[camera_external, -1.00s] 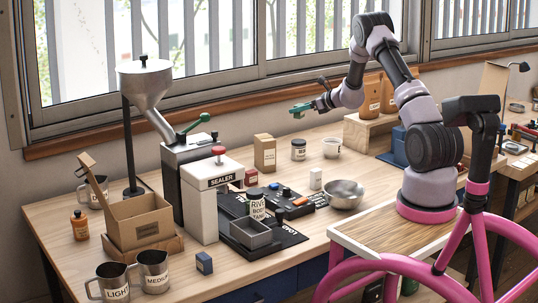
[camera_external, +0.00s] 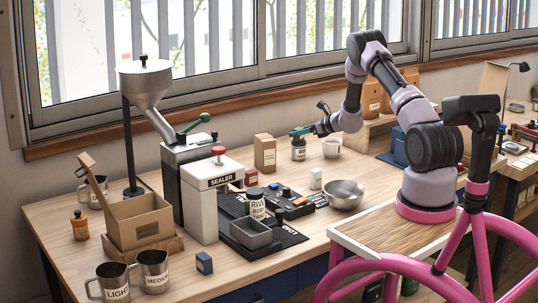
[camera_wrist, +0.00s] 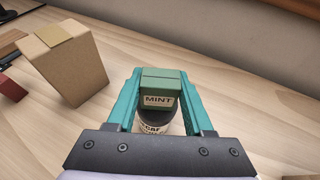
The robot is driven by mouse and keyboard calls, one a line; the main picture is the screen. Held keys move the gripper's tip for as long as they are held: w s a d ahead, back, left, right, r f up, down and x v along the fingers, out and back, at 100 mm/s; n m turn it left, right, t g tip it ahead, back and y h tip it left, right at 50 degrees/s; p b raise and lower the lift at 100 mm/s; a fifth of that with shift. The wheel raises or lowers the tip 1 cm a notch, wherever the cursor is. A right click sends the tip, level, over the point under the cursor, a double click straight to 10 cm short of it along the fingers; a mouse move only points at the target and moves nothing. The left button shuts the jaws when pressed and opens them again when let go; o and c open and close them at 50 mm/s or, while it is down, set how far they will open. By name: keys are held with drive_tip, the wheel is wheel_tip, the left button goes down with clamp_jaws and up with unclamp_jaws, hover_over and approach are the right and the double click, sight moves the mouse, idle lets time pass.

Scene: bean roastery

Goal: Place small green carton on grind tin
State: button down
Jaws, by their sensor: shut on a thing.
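My gripper (camera_external: 301,131) has teal fingers and is shut on the small green carton (camera_wrist: 160,80), labelled MINT. The carton is upright between the fingertips in the wrist view.
The sealer (camera_external: 203,205) is at left.

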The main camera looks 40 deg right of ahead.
drive_tip(key=shift+c, duration=1.4)
unclamp_jaws()
drive_tip(key=shift+r, duration=0.1)
drive_tip(key=v, duration=1.1)
drive_tip(key=s+a+r+n+g+y, duration=0.25)
drive_tip(key=s+a+r+n, duration=0.45)
drive_tip(key=a+r, duration=0.4)
drive_tip(key=s+a+r+n+g+y, duration=0.1)
drive_tip(key=s+a+r+n+g, duration=0.2)
drive_tip(key=s+a+r+n, duration=0.55)
drive_tip(key=s+a+r+n+h, duration=0.2)
drive_tip(key=s+r+n, duration=0.3)
drive_tip(key=s, duration=0.8)
drive_tip(key=s+a+r+n+h, duration=0.2)
drive_tip(key=s+r+n+h, duration=0.2)
drive_tip(key=s, duration=0.9)
drive_tip(key=shift+a+r+n, duration=0.25)
drive_tip(key=shift+r+n, duration=1.05)
drive_tip(key=shift+n, duration=0.25)
